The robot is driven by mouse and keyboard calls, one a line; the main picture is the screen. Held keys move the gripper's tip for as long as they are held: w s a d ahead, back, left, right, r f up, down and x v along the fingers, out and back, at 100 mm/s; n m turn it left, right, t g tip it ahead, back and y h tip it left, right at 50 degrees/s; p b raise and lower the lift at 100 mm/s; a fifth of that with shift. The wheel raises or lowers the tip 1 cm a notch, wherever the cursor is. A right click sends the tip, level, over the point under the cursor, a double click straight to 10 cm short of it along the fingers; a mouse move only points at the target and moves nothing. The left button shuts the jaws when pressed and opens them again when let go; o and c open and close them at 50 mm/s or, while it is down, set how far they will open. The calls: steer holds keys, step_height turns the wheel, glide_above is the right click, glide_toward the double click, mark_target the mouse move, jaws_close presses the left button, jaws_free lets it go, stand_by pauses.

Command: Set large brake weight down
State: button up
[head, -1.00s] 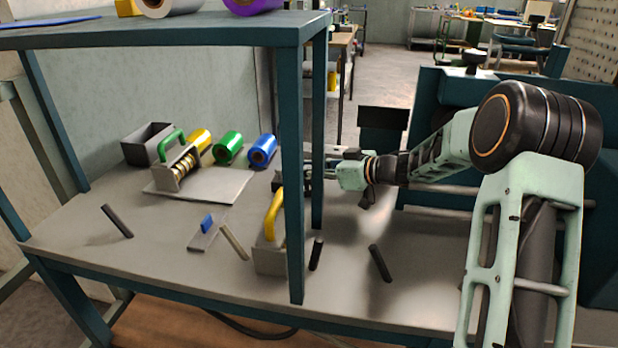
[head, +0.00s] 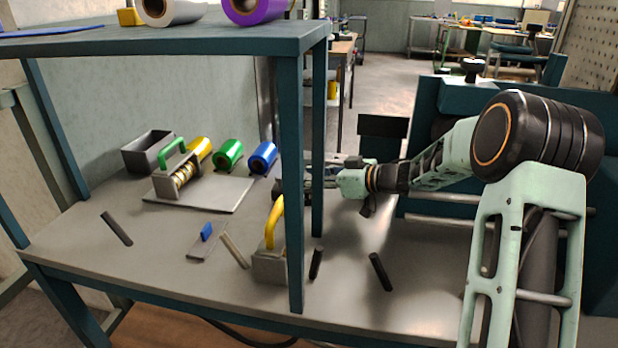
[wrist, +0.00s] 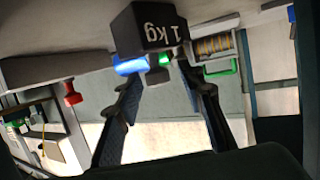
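The large brake weight (wrist: 148,30) is a dark block marked "1 kg", upside down at the top of the wrist view. A small dark knob (wrist: 157,76) projects from it toward my gripper. My gripper (wrist: 165,88) has its two fingers spread apart, one on each side, with visible gaps beside the knob. In the head view my gripper (head: 318,178) is partly hidden by the shelf's front posts, and I cannot make out the weight there. The wrist view does not clearly show whether the weight's base touches the bench.
The teal shelf post (head: 291,190) stands in front of my gripper. Blue (head: 262,157), green (head: 228,155) and yellow (head: 199,150) foil rolls lie behind. A green-handled tool (head: 176,176) sits on a plate (head: 215,193). A yellow-handled block (head: 269,266) and dark bars lie nearer the front.

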steer(key=p+v, duration=0.3)
steer(key=v, duration=0.8)
steer(key=shift+s+d+r, duration=0.15)
steer(key=shift+d+r, duration=0.05)
steer(key=shift+d, duration=0.1)
